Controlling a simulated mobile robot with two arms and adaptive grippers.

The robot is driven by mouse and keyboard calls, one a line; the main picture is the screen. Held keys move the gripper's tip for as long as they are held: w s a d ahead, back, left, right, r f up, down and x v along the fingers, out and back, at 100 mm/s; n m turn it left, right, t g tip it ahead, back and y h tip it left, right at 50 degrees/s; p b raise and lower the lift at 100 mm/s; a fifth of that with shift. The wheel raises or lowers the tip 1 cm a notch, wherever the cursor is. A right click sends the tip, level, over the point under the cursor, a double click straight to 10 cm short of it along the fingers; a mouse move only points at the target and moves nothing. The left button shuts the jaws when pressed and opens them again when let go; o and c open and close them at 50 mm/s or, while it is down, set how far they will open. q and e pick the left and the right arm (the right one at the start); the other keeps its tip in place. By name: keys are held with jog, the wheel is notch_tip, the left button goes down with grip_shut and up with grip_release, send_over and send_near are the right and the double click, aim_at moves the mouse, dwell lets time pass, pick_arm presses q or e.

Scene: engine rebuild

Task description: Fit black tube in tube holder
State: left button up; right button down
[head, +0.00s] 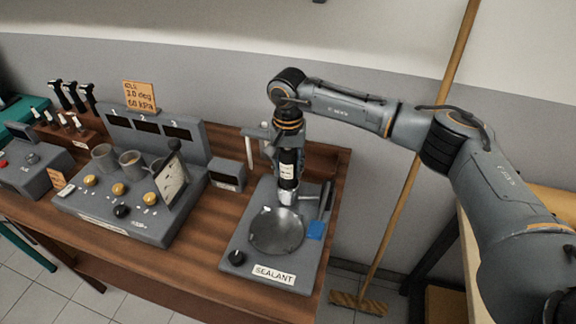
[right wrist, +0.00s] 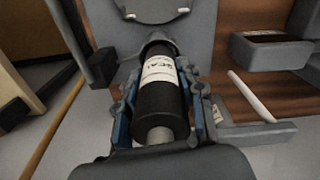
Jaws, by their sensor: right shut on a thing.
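The black tube (head: 288,164) with a white label is upright in my right gripper (head: 287,155), over the grey sealant station (head: 243,237). In the right wrist view the same tube (right wrist: 158,105) lies between the two blue-edged fingers of my right gripper (right wrist: 160,95), which is shut on it. The tube's lower end is at a light grey cylindrical piece (head: 287,196), which may be the tube holder. I cannot tell whether the tube is seated in it. My left gripper is not in view.
A round metal dish (head: 277,236) sits in front of the tube on the station. A white post (head: 249,153) and a small grey box (head: 227,175) stand to the left. A control panel with knobs (head: 112,218) and cups fills the bench's middle. A broom (head: 400,190) leans at the right.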

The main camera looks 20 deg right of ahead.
jog(key=shift+f, duration=0.2)
dwell(0.5)
jog(key=shift+f+b, duration=0.75)
jog(key=shift+b, duration=0.15)
jog(key=shift+f, duration=0.15)
